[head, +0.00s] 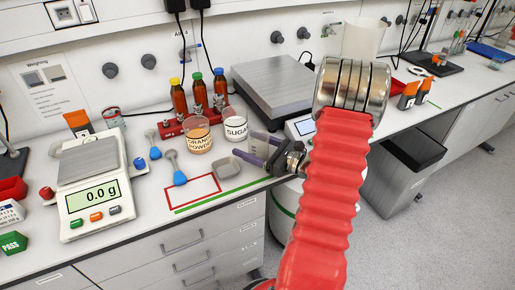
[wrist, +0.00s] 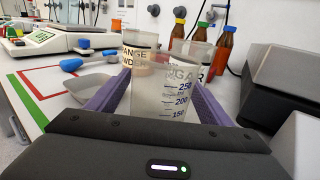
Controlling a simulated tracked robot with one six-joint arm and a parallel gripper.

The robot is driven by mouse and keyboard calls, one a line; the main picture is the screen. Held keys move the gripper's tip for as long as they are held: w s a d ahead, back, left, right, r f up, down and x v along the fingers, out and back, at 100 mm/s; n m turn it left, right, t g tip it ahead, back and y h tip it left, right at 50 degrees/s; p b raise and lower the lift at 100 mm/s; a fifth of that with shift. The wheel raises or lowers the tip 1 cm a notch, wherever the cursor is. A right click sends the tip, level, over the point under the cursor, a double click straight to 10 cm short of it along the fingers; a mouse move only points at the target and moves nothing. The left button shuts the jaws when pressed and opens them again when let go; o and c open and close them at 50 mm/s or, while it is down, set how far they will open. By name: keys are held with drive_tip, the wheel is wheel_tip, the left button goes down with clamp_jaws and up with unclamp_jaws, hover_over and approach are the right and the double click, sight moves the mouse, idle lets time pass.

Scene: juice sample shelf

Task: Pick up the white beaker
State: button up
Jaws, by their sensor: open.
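A translucent whitish beaker with volume marks (wrist: 168,98) stands upright between the two purple fingers of my gripper (wrist: 157,92) in the wrist view. The fingers are open, one on each side of it; whether either touches its wall I cannot tell. Its lower part is hidden behind my gripper body. In the head view my gripper (head: 259,152) is at the bench's front edge, and the beaker (head: 261,145) shows only as a pale shape between the fingers.
Orange powder (head: 196,136) and sugar (head: 235,122) containers stand close behind the beaker. Bottles in a red rack (head: 172,129), a scale (head: 92,190), blue-handled scoops (head: 176,165) and a grey box device (head: 275,85) surround it. A larger pale container (head: 362,40) stands farther back.

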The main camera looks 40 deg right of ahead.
drive_tip(key=shift+w, duration=0.1)
idle(0.5)
drive_tip(key=c, duration=1.1)
drive_tip(key=shift+r, duration=0.1)
drive_tip(key=shift+c, duration=0.2)
wheel_tip(320, 180, up, 10)
idle(0.6)
